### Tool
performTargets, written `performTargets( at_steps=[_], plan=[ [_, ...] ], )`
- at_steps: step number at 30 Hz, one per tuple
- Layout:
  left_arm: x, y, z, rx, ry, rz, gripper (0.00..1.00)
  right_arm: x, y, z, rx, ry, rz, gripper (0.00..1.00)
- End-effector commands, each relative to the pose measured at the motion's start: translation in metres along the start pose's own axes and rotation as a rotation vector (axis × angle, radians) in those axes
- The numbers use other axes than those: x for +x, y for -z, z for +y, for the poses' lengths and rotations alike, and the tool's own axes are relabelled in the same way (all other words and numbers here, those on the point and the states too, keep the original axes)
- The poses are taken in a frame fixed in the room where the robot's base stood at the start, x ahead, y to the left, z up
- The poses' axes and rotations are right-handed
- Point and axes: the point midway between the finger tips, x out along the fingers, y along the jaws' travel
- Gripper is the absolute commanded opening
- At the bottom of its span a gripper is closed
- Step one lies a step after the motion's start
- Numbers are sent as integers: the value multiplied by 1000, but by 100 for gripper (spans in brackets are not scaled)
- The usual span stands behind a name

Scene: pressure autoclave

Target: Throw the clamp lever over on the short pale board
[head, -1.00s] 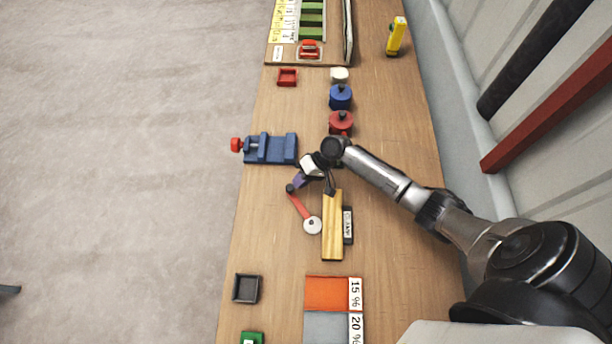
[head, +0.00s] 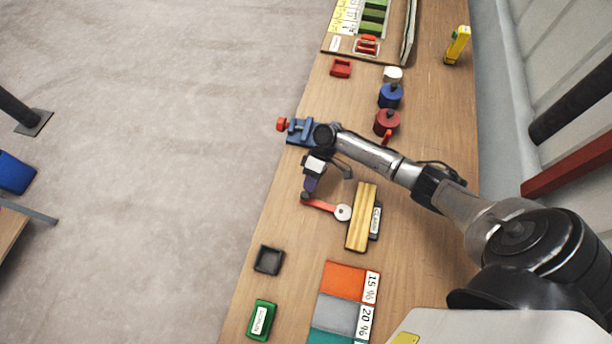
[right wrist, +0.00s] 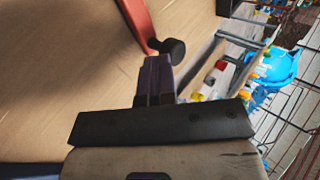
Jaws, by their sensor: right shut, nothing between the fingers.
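The clamp lever (head: 321,205) is a red bar running from a white round pivot (head: 343,212) to a dark knob (head: 305,196), and it points left. The pivot sits close beside the left side of the short pale board (head: 361,217). My right gripper (head: 308,189) is shut and empty, with its fingertips at the knob end of the lever. In the right wrist view the purple fingers (right wrist: 157,62) are together right by the black knob (right wrist: 172,48), with the red lever (right wrist: 137,20) beyond. I cannot tell whether they touch. My left gripper is not in view.
A blue vise (head: 299,132) stands just behind my right gripper. A red pot (head: 386,122) and a blue pot (head: 390,96) stand farther back. A black tray (head: 269,260) and coloured panels (head: 345,281) lie in front. The tabletop left of the lever is narrow and bare.

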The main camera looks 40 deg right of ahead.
Motion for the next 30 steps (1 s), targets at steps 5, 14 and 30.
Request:
performTargets(
  at_steps=[5,14,30],
  plan=[
    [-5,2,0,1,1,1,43,6,-2,-7,2,4,2,0],
    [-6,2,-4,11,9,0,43,11,-3,-10,6,5,6,0],
    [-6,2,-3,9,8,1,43,11,-3,-10,6,5,8,0]
  ],
)
